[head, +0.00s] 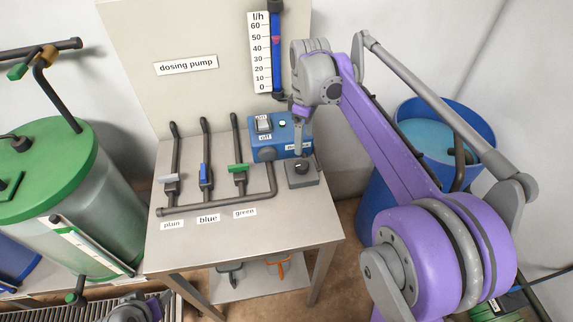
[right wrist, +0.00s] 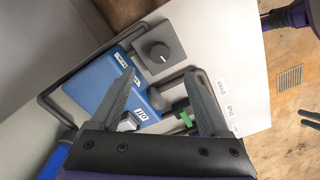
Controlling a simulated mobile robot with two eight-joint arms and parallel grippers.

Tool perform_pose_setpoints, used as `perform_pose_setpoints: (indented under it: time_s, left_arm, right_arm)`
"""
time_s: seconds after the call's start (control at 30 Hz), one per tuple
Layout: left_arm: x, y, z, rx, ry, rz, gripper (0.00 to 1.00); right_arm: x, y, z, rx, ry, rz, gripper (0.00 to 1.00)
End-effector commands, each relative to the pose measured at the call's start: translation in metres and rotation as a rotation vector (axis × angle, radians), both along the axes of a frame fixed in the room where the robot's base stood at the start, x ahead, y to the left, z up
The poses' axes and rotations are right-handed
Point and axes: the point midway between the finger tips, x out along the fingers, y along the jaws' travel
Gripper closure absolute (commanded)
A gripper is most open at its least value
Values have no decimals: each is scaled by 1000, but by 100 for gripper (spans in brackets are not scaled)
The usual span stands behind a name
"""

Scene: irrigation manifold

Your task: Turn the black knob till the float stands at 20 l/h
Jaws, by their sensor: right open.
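The black knob (head: 302,166) sits on a small grey plate at the front right of the bench, beside the blue dosing pump (head: 265,143). It also shows in the right wrist view (right wrist: 158,54), with a pale mark on its top. My right gripper (head: 302,130) is open and empty above the knob; in the right wrist view its fingertips (right wrist: 158,74) point towards the knob, apart from it. The red float (head: 275,40) stands near 50 on the l/h scale (head: 260,52). Part of my left arm (head: 138,308) shows at the bottom edge; its fingers are not clear.
Three valves with grey, blue (head: 205,174) and green handles (head: 238,168) stand on a dark pipe (head: 220,207) left of the knob. A green-lidded tank (head: 45,165) stands at left, a blue barrel (head: 375,200) at right behind my right arm.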

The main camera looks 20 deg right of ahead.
Motion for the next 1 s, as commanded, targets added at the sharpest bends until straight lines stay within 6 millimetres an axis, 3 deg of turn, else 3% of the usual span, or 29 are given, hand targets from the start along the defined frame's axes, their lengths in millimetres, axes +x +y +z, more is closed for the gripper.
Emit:
perform_pose_setpoints:
  time_s: [0.17,0.6,0.8,1.0]
  left_arm:
    - [0,0,-1,0,1,0,40]
    - [-3,0,-7,0,5,0,40]
    - [-3,0,-8,0,6,0,40]
    - [-3,0,-8,0,6,0,40]
  right_arm:
    - [2,-2,-14,2,6,8,21]
    - [2,-1,-91,1,3,7,21]
    - [1,-1,-106,1,3,6,21]
    - [1,-1,-107,1,3,6,21]
